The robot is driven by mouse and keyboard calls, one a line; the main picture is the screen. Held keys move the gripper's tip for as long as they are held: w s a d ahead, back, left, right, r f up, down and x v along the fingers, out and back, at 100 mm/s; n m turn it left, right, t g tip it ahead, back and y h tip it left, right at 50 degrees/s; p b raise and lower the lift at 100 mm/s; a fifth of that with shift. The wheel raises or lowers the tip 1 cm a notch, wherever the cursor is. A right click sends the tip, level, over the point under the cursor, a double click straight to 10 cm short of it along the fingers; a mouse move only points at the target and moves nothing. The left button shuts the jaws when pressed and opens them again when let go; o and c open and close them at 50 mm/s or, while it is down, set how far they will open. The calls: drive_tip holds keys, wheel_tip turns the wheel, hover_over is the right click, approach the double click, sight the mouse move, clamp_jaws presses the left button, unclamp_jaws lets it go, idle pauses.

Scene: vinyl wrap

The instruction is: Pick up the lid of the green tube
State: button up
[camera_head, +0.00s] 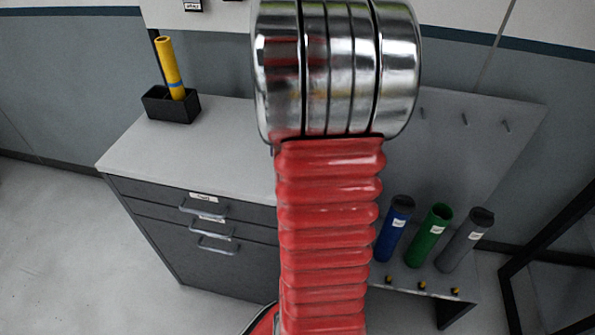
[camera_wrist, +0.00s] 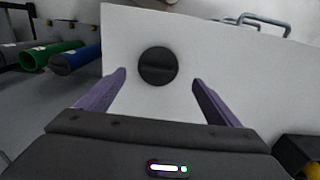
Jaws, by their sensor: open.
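A round dark lid (camera_wrist: 158,66) with a bar across its top lies flat on the pale cabinet top in the wrist view. My gripper (camera_wrist: 159,77) is open, with its two purple fingers pointing toward the lid, one on each side in the picture. The fingers do not visibly touch it. The green tube (camera_head: 428,236) stands upright and tilted in the head view, its top open and uncovered. It also shows at the left of the wrist view (camera_wrist: 52,56). In the head view my arm hides the lid and my gripper.
A blue tube (camera_head: 394,230) and a grey tube (camera_head: 464,240), both dark-topped, flank the green one. A black holder (camera_head: 170,106) with a yellow tube (camera_head: 168,62) stands on the cabinet top (camera_head: 200,150) at left. Drawer handles (camera_head: 215,233) stick out in front. The surface around the lid is clear.

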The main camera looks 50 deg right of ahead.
drive_tip(key=shift+f, duration=0.1)
drive_tip(key=shift+s+f, duration=0.15)
drive_tip(key=shift+f, duration=2.35)
drive_tip(key=shift+c, duration=0.5)
drive_tip(key=c, duration=1)
drive_tip(key=shift+r, duration=0.1)
wheel_tip(320, 180, up, 10)
drive_tip(key=shift+f, duration=0.1)
